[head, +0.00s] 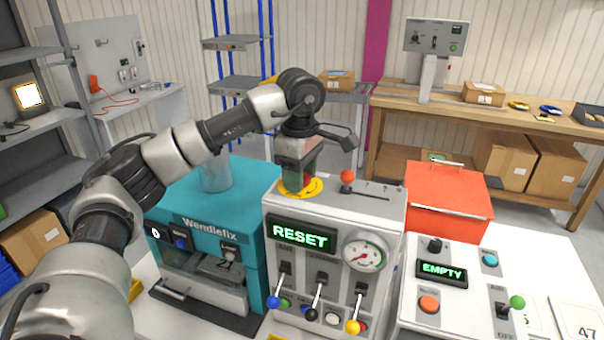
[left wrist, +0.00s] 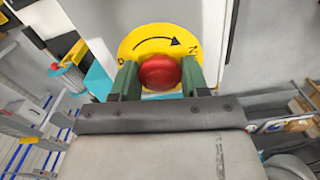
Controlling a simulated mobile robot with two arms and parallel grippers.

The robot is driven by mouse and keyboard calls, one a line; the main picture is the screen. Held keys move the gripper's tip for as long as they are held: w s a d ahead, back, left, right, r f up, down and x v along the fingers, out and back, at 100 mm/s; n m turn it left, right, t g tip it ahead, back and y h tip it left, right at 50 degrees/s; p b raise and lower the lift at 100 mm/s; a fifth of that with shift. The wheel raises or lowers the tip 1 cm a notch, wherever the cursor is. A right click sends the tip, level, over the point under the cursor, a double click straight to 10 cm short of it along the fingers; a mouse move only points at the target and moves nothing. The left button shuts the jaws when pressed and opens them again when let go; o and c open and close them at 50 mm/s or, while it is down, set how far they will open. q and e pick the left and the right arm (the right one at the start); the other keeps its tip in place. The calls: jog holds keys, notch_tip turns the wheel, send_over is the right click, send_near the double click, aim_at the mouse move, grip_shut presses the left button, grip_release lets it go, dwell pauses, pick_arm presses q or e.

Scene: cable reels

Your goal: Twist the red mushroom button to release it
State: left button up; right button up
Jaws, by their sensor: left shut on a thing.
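The red mushroom button (left wrist: 159,73) sits on a round yellow plate (left wrist: 131,45) with a black curved arrow, on top of the grey control box (head: 288,215). My left gripper (left wrist: 158,82) is over it from above, with a green finger on each side, shut on the button. In the head view the left gripper (head: 299,178) points down at the yellow plate (head: 314,189), and the button shows only as a bit of red between the fingers. The box's display (head: 301,236) reads RESET in green. My right gripper is not in view.
A lever with an orange ball (head: 347,176) stands on the box just right of the gripper. A teal machine (head: 180,205) adjoins on the left. A red toolbox (head: 447,200) and a white panel with an EMPTY display (head: 441,271) stand on the right. A round gauge (head: 364,253) faces front.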

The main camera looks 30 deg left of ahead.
pick_arm(q)
jog(key=shift+m, duration=0.6)
jog(key=shift+r+p, duration=0.35)
jog(key=shift+r, duration=0.05)
jog(key=o, duration=0.7)
jog(key=shift+c, duration=0.2)
jog(key=shift+r+p, duration=3.05)
jog(key=shift+r, duration=1)
